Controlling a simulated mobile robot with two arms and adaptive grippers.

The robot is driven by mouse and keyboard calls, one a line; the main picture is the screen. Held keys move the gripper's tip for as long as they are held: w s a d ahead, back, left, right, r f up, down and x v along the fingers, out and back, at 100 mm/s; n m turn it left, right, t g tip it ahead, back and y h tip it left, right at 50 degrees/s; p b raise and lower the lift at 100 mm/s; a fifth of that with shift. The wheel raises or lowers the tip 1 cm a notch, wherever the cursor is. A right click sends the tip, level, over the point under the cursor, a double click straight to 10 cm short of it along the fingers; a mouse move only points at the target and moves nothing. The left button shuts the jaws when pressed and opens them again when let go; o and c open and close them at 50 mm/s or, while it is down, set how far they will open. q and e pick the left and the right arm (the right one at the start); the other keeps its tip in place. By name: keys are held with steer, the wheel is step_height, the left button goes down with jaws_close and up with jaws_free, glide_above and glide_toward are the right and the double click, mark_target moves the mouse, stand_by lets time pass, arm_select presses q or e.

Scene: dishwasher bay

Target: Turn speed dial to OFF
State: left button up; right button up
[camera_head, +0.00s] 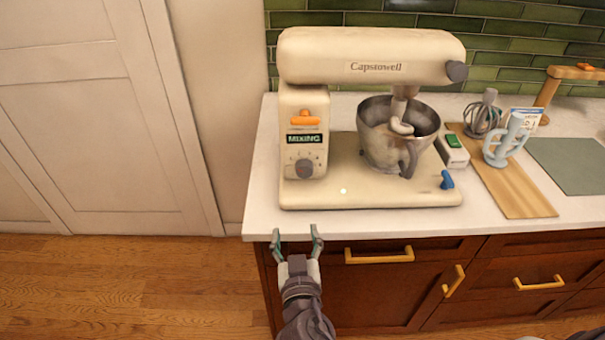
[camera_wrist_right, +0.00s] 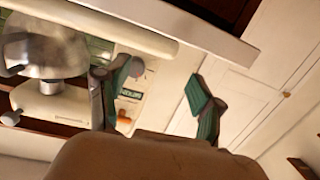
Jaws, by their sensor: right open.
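A cream stand mixer (camera_head: 420,192) stands on the white counter. The grey round speed dial (camera_head: 305,168) is on the front of its column, below a sign reading MIXING (camera_head: 304,139). The dial's setting is too small to read. In the right wrist view the dial (camera_wrist_right: 137,66) shows just beside one finger, with the sign (camera_wrist_right: 130,93) near it. My right gripper (camera_head: 297,240) is open and empty in front of the counter's front edge, below the dial in the picture and apart from it. My left gripper is not in view.
An orange lever (camera_head: 305,119) sits above the sign. A metal bowl (camera_head: 375,145) is under the mixer head. A blue lever (camera_head: 447,180) is on the base's right. A wooden board (camera_head: 515,190), whisk (camera_head: 484,113) and pale blue mug-like item (camera_head: 507,140) are at right.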

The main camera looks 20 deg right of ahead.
steer(key=m+t+h, duration=0.1)
steer(key=m+h, duration=0.1)
glide_toward(304, 172)
steer(key=p+x, duration=0.5)
steer(key=x, duration=0.3)
steer(key=shift+w+d+r, duration=0.15)
steer(key=shift+w, duration=0.1)
steer(key=shift+w+d, duration=0.2)
steer(key=shift+w, duration=0.35)
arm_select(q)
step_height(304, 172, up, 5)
arm_select(e)
steer(key=c, duration=1.1)
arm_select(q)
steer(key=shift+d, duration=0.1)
arm_select(e)
steer(key=shift+n, duration=0.3)
